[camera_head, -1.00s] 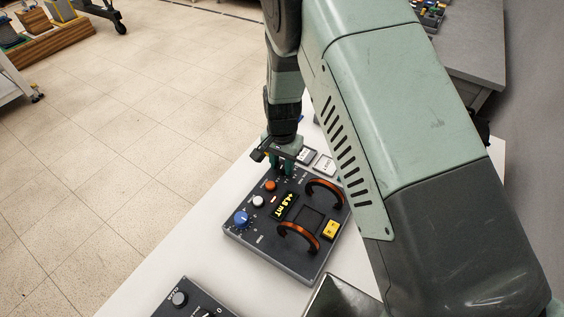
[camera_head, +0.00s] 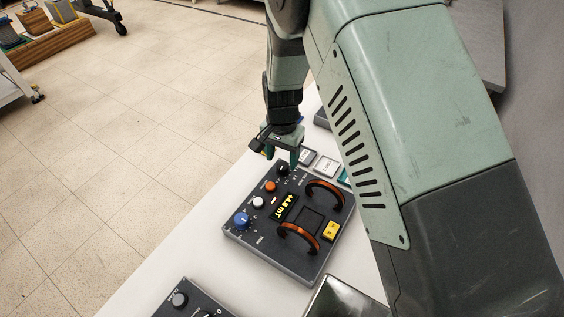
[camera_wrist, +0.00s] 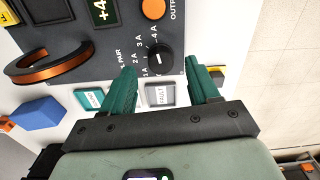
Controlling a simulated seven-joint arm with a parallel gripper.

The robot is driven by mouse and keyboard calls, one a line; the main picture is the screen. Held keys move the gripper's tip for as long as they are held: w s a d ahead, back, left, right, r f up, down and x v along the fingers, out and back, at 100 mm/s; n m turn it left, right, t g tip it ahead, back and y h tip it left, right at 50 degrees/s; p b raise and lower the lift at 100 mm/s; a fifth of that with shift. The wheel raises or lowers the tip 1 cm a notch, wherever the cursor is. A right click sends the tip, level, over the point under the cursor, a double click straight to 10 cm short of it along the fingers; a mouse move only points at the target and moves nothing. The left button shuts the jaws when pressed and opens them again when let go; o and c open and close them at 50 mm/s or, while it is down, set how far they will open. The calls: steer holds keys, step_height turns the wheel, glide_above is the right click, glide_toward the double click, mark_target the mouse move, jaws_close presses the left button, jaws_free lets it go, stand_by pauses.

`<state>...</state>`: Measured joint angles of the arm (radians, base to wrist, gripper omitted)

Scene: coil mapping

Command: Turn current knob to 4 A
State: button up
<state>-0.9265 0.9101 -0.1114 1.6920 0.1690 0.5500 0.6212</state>
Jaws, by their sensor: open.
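The current knob (camera_head: 283,170) is a round black knob at the far corner of the dark coil box (camera_head: 262,252). In the wrist view the knob (camera_wrist: 160,61) has a short white pointer mark, with 1 A to 4 A printed around its left and upper side. The mark seems to point left, near 2 A, but it is small. My gripper (camera_head: 281,158) is open and empty just above the knob. In the wrist view its green fingers (camera_wrist: 163,78) are spread below the knob and apart from it. The yellow display (camera_head: 285,207) reads about +4.8 mT.
The box also carries a blue knob (camera_head: 241,220), a white button (camera_head: 258,202), an orange button (camera_head: 270,187) and two copper coils (camera_head: 298,237). Small cards (camera_head: 326,166) lie behind it. Another dark control box (camera_head: 183,304) stands in front on the white table.

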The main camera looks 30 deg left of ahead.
mark_target(284, 167)
step_height(284, 167, up, 7)
steer(key=shift+r, duration=0.15)
stand_by(0.5)
steer(key=w+d+r+t+y, duration=0.2)
steer(key=d+r, duration=1.7)
steer(key=r, duration=0.2)
steer(key=s+d+r+t+h, duration=0.1)
steer(key=s+d+r, duration=0.2)
steer(key=s+d, duration=0.5)
steer(key=s+d+r+t+h, duration=0.1)
steer(key=s+d+r+t, duration=0.1)
steer(key=s+d+r, duration=0.2)
steer(key=s+d, duration=0.3)
steer(key=d, duration=0.3)
steer(key=shift+s+d+r+m+t, duration=0.3)
steer(key=shift+s+d, duration=0.05)
steer(key=shift+d, duration=0.05)
